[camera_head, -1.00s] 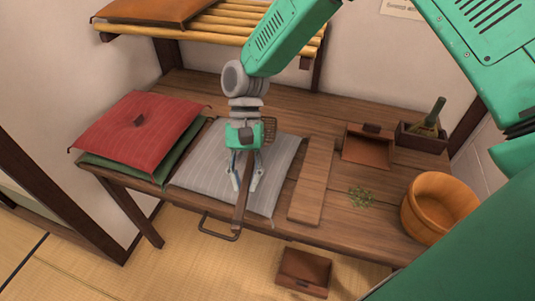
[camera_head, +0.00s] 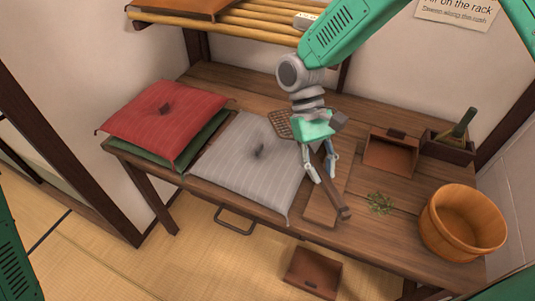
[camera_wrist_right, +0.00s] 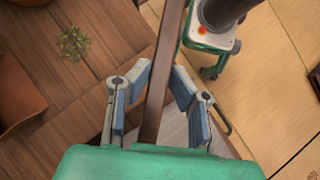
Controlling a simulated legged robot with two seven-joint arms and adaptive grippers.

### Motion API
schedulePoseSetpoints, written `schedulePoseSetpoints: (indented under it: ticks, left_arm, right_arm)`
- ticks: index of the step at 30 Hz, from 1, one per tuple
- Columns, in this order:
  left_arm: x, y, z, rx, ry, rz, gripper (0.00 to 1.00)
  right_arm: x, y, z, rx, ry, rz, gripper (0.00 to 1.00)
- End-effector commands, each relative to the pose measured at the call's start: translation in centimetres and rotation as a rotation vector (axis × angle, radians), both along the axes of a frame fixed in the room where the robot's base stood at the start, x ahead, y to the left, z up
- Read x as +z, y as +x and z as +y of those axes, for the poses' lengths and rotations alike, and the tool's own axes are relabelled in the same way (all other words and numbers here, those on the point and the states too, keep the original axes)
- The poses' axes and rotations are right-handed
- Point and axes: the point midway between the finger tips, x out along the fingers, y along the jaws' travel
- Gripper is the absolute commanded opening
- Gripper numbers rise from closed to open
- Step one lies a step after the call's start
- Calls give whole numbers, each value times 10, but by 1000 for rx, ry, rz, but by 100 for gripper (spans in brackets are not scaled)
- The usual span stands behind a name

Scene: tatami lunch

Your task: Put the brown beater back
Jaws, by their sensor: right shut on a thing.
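My right gripper (camera_head: 322,168) is shut on the handle of the brown beater (camera_head: 341,203). The beater's woven, lattice-like head (camera_head: 283,124) shows to the left behind the gripper. In the right wrist view the handle (camera_wrist_right: 159,90) runs between the two fingers. My left gripper is not in view.
A grey cushion (camera_head: 243,160) lies left of the gripper; a red cushion (camera_head: 165,112) rests on a green one. Herbs (camera_head: 379,203), a dustpan-like tray (camera_head: 391,157), a box (camera_head: 449,150) and a wooden tub (camera_head: 462,223) stand right. A slatted rack (camera_head: 255,30) hangs above.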

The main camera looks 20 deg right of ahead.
Motion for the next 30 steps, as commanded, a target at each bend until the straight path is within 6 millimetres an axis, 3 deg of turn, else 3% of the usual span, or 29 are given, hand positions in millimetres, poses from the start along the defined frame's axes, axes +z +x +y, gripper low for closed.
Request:
schedulePoseSetpoints:
  ticks: [5, 13, 18, 30]
  left_arm:
    - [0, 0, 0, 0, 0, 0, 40]
    - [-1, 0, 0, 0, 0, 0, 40]
    - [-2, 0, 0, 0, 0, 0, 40]
    - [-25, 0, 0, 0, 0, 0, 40]
  right_arm:
    - [-2, 1, -3, -70, 0, -12, 0]
    - [-17, 21, -31, -612, -32, -125, 0]
    - [-22, 33, -49, -827, -60, -174, 0]
    - [-44, 35, -51, -854, -64, -181, 0]
